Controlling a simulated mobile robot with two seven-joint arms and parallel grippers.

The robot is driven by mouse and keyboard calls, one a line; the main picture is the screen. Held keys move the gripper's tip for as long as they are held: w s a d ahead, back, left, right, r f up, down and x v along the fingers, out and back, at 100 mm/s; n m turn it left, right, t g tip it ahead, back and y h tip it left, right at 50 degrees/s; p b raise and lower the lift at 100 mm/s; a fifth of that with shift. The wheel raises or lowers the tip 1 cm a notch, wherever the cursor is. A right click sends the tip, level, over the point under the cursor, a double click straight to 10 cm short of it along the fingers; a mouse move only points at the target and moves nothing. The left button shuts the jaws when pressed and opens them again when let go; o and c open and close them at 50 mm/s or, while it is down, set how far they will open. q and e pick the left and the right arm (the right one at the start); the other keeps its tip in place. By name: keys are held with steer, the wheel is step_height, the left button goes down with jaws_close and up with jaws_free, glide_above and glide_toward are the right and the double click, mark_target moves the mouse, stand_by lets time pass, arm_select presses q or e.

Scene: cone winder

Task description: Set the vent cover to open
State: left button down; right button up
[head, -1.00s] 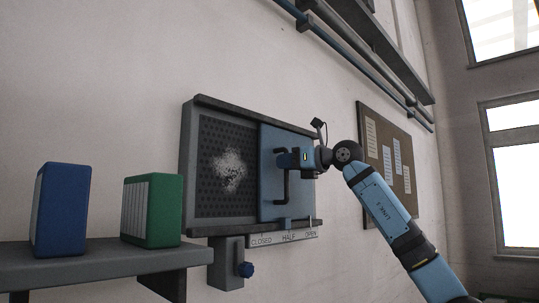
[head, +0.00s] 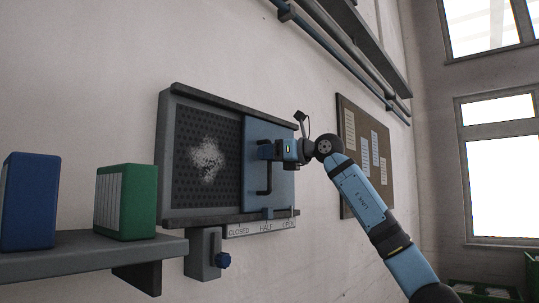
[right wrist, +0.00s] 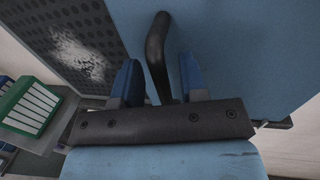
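The vent cover (head: 282,190) is a light blue sliding panel over the right part of a dark perforated vent plate (head: 208,190) on the wall. Its lower tab (head: 267,213) stands above HALF on the label strip (head: 262,228), which reads CLOSED, HALF, OPEN from left to right. A black bar handle (right wrist: 157,50) stands on the cover. My right gripper (right wrist: 158,82) is at the handle, its two blue fingers on either side of the bar with small gaps visible. In the head view the gripper (head: 268,150) is at the handle's upper part. My left gripper is out of view.
A grey shelf (head: 100,254) at lower left holds a blue binder (head: 30,200) and a green binder (head: 127,201). Pipes (head: 345,48) run above, and a notice board (head: 365,150) hangs behind my right arm.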

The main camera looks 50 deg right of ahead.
steer(key=b+v, duration=0.3)
steer(key=v, duration=1.1)
steer(key=shift+w+r, duration=0.1)
